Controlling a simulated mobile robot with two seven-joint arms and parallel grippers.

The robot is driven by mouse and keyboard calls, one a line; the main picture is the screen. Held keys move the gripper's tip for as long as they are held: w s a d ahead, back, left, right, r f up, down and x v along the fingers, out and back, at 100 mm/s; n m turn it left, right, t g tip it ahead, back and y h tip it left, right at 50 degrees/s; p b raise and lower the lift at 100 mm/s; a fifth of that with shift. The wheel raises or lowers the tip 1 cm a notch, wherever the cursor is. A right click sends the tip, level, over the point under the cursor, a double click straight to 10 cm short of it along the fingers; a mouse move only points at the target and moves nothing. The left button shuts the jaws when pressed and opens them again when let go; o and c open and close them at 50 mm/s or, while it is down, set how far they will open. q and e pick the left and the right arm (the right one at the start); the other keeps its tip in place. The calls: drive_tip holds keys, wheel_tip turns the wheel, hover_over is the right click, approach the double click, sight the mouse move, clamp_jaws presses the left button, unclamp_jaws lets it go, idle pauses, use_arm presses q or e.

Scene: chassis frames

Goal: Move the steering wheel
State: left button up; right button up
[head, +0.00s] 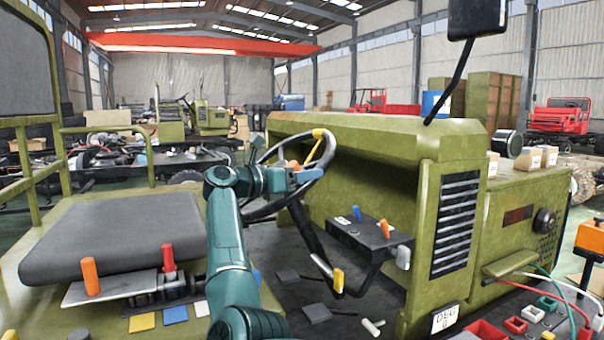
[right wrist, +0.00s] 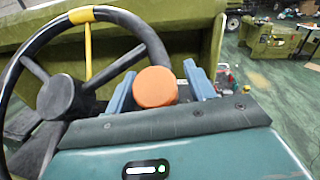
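The black steering wheel (head: 330,158) stands on its column at the middle of the green vehicle's cab. It has a yellow mark (head: 316,148) on its upper part and an orange knob on its rim. In the right wrist view the wheel (right wrist: 58,97) fills the left side, and the knob (right wrist: 155,87) is between the two blue fingers. My right gripper (head: 303,176) is at the wheel's near rim, its fingers (right wrist: 168,85) open on either side of the knob. A gap shows on the knob's right; contact on the left is unclear. My left gripper is out of view.
A grey seat (head: 115,235) is at the left, with orange and red levers (head: 168,257) in front. A small black panel (head: 368,238) with blue and orange levers stands right of the column. Bins and cables (head: 515,325) lie at lower right.

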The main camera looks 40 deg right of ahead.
clamp_jaws()
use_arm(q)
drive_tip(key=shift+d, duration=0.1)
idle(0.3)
use_arm(e)
drive_tip(key=shift+s+d, duration=0.1)
